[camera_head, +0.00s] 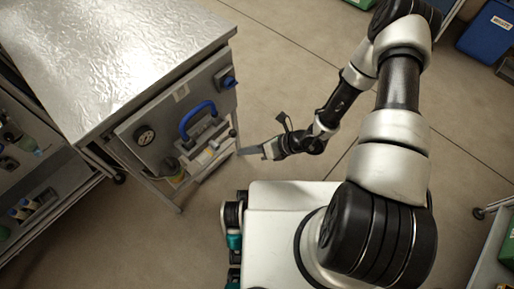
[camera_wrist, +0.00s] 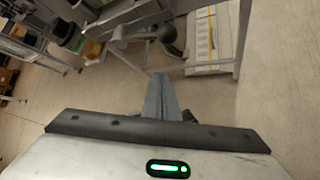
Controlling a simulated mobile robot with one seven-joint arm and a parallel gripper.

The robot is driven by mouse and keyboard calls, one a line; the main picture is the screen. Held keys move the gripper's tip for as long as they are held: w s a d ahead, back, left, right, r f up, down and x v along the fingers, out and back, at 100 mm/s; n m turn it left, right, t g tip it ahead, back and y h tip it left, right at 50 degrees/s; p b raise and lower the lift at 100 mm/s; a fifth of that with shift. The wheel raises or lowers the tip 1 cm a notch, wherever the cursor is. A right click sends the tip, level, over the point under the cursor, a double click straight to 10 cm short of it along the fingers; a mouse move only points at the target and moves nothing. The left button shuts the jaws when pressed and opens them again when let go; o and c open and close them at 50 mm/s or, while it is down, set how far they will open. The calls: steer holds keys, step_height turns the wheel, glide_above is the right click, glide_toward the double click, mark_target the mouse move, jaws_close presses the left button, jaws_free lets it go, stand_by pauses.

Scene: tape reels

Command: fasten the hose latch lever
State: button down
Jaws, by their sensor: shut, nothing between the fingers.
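A blue U-shaped lever (camera_head: 198,116) is on the grey front panel (camera_head: 160,112) of a metal-topped cart. It appears to be the hose latch lever; whether it is latched I cannot tell. A grey fitting (camera_head: 204,136) sits just below it. My gripper (camera_head: 241,152) is to the right of the panel's lower right corner, apart from the lever, with its fingers pointing left. In the wrist view, its fingers (camera_wrist: 161,97) are together and empty. The wrist view shows the cart's frame and pipe-like parts ahead, but no clear view of the blue lever.
The panel also carries a gauge (camera_head: 145,136) and a blue knob (camera_head: 229,80). The metal tabletop (camera_head: 105,50) overhangs the panel. A shelf rack (camera_head: 35,170) stands left. A blue bin (camera_head: 488,30) is far right. Open floor (camera_head: 270,60) lies between.

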mark_target(226, 138)
steer(key=w+a, duration=0.1)
steer(key=w+a+r, duration=0.1)
steer(key=w, duration=0.1)
steer(key=shift+w+a+b, duration=0.15)
steer(key=shift+a+b, duration=0.25)
steer(key=shift+w+d+r+p, duration=0.1)
steer(key=shift+r+p, duration=0.8)
steer(key=shift+r, duration=0.05)
